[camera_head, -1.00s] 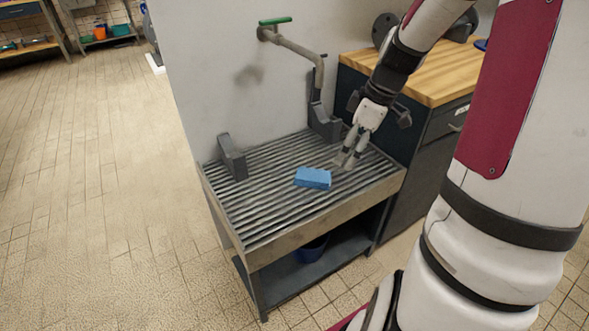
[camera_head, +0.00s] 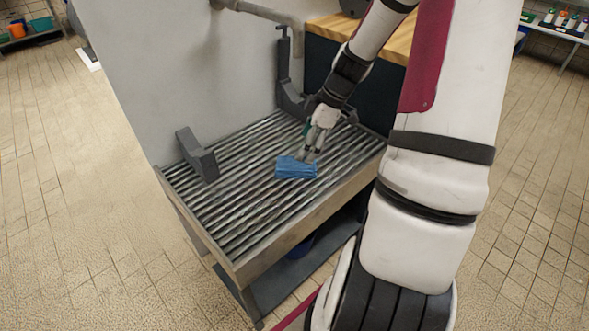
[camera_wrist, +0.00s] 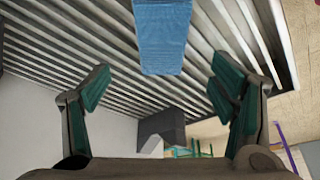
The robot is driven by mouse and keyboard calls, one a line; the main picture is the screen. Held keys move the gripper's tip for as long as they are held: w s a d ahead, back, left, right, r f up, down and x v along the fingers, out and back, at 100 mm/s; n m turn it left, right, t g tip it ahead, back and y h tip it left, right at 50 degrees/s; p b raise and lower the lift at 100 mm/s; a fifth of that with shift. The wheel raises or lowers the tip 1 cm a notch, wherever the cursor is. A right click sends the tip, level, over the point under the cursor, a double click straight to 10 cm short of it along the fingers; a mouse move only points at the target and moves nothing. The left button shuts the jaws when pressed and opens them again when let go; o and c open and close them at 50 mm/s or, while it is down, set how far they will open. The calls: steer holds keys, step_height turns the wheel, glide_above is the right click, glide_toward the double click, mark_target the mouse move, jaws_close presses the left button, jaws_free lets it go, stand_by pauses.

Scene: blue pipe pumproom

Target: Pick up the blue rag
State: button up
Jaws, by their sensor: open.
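The blue rag (camera_head: 296,168) is a folded block lying on the ribbed metal rack (camera_head: 228,215) of the sink bench. My gripper (camera_head: 308,155) is just above and behind the rag's right end in the head view. Whether it touches the rag cannot be told there. In the wrist view the gripper (camera_wrist: 165,85) is open, its two fingers wide apart with nothing between them. The rag also shows in the wrist view (camera_wrist: 162,38) at the top, beyond the fingertips and centred between them.
A dark grey bracket (camera_head: 197,155) stands at the rack's left, and another (camera_head: 290,90) at the back, below a pipe (camera_head: 262,14). A wall borders the rack's rear. A wood-topped cabinet (camera_head: 340,33) stands at right. Tiled floor (camera_head: 85,200) is open at left.

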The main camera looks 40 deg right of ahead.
mark_target(294, 163)
steer(key=b+x, duration=0.1)
steer(key=x, duration=0.3)
steer(key=b+x, duration=0.2)
steer(key=x, duration=0.1)
steer(key=shift+s+a+f, duration=0.1)
steer(key=shift+a+f, duration=0.05)
steer(key=shift+f, duration=0.25)
steer(key=shift+r, duration=0.1)
steer(key=c, duration=1.4)
steer(key=shift+o, duration=0.2)
steer(key=shift+r, duration=0.1)
